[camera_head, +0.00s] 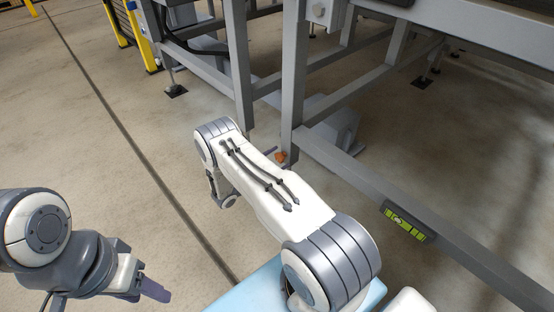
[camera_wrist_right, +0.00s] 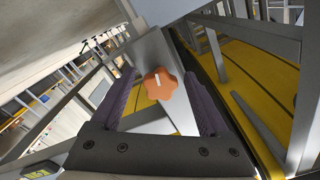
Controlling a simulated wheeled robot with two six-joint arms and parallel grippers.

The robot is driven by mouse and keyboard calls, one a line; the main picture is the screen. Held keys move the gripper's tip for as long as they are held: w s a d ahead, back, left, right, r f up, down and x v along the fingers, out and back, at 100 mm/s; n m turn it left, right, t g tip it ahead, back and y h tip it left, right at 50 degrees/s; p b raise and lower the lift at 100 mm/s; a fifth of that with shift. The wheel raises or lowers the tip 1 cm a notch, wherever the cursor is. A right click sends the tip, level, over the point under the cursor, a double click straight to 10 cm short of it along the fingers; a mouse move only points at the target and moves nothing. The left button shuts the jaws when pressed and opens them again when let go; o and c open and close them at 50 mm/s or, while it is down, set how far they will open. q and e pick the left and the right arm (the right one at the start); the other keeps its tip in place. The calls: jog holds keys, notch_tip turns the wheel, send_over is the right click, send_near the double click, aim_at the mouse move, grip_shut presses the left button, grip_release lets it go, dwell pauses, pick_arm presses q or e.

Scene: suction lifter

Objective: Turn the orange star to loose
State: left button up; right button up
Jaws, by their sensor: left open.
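The orange star (camera_wrist_right: 160,84) is a lobed knob with a white mark pointing up, on a grey metal part in the right wrist view. My right gripper (camera_wrist_right: 160,76) is open, with one dark finger on each side of the star and a gap visible on both sides. I cannot tell how far the fingertips reach along it. My left gripper (camera_head: 152,290) is open and empty at the lower left, far from the star.
A grey steel frame (camera_head: 294,75) with posts and beams stands around the star. A green level (camera_head: 408,222) is on a low beam at right. Yellow posts (camera_head: 139,35) stand at the back left. The concrete floor (camera_head: 110,140) at left is clear.

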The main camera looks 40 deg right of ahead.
jog(key=shift+d, duration=0.1)
jog(key=shift+a+r, duration=0.1)
jog(key=shift+a, duration=0.2)
jog(key=a+p, duration=0.3)
jog(key=a, duration=0.7)
jog(key=shift+s, duration=0.4)
jog(key=shift+d, duration=0.1)
